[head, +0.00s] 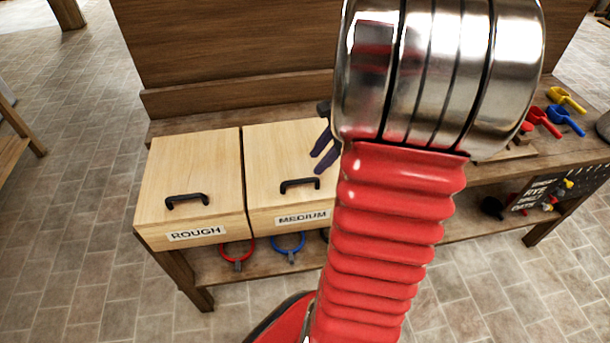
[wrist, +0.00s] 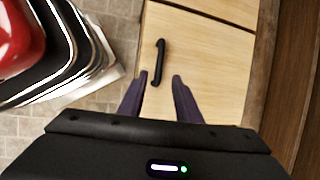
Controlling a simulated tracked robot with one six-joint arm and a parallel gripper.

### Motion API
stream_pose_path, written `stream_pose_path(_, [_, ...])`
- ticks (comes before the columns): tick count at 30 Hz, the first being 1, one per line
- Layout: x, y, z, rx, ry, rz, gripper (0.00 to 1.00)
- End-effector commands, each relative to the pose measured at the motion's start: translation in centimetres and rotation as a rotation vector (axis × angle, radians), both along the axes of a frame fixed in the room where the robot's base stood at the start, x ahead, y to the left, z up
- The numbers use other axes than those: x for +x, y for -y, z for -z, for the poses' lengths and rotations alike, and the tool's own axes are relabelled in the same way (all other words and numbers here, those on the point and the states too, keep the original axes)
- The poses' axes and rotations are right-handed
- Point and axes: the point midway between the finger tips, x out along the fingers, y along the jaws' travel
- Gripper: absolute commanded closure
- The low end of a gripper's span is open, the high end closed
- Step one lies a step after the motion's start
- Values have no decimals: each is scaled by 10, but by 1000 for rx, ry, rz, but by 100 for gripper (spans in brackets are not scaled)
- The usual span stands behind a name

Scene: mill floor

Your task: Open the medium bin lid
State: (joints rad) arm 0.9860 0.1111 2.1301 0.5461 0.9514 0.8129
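The medium bin (head: 293,165) has a pale wooden lid, shut, with a black bar handle (head: 300,184) near its front edge and a MEDIUM label (head: 303,218) below. My gripper (head: 317,163) is over the right part of this lid, its dark purple fingers pointing down and left; my arm hides much of it. In the wrist view the fingers (wrist: 160,76) are apart and empty. The handle (wrist: 161,60) lies just ahead, its near end appearing between the fingertips. I cannot tell the height of the fingers above the lid.
The rough bin (head: 190,175), also shut, stands left of the medium bin. A wooden back panel (head: 235,45) rises behind. Coloured scoops (head: 566,119) lie at the right. My arm hides the area right of the medium bin.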

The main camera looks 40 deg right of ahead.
Motion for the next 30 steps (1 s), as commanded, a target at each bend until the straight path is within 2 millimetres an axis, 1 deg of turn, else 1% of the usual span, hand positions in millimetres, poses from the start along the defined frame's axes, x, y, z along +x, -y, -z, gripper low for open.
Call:
stream_pose_path(1, [3, -2, 8, 2, -2, -1, 69])
stream_pose_path(6, [12, -8, 32, 3, -2, 0, 69])
stream_pose_path(12, [23, -14, 59, 1, -2, -1, 69])
stream_pose_path(15, [27, -16, 69, 0, -1, 0, 69])
stream_pose_path(21, [31, -18, 78, -1, -1, 0, 69])
stream_pose_path(28, [31, -18, 78, -1, -1, 0, 69])
stream_pose_path(29, [31, -18, 78, -1, -1, 0, 70])
stream_pose_path(30, [31, -18, 78, -1, -1, 0, 72])
